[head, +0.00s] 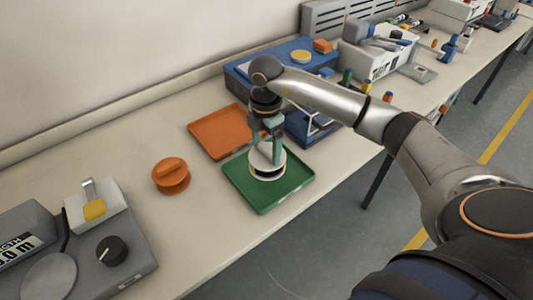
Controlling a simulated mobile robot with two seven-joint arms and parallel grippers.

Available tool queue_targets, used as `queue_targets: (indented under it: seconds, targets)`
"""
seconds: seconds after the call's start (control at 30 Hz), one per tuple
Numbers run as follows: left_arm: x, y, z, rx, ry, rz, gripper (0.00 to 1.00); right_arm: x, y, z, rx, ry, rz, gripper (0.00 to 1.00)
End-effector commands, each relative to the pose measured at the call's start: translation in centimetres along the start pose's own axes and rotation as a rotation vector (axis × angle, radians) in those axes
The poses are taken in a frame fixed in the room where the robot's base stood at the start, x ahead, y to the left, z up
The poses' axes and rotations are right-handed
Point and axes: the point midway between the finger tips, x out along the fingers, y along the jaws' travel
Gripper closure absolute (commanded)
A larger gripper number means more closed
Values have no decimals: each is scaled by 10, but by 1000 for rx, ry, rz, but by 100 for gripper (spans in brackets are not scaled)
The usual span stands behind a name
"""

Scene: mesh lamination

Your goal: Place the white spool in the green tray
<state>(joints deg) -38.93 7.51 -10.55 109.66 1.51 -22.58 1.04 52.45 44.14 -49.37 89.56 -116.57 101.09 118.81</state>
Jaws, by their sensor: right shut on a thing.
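The white spool (266,169) is over the middle of the green tray (284,194). My right gripper (265,155) points down from above and is shut on the spool's upper part. The spool looks upright, with a wide round white base and a dark band below. I cannot tell whether its underside touches the tray floor or hangs just above it. The green tray lies near the table's front edge. My left gripper is not in view.
An orange tray (208,136) lies behind the green tray, and an orange spool (171,176) stands to the left. A blue machine (240,75) is close behind. A grey scale (85,262) sits at front left.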

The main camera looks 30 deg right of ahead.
Motion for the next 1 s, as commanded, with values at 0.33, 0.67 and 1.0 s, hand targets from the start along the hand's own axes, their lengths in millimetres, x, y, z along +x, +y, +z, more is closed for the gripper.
queue_targets:
  seconds: [0.33,0.67,1.0]
  targets:
    - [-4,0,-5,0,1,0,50,36,3,4,-1,0,-2,100]
    - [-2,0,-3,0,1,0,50,40,4,4,0,0,1,100]
    - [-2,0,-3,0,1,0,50,41,4,4,0,0,0,0]
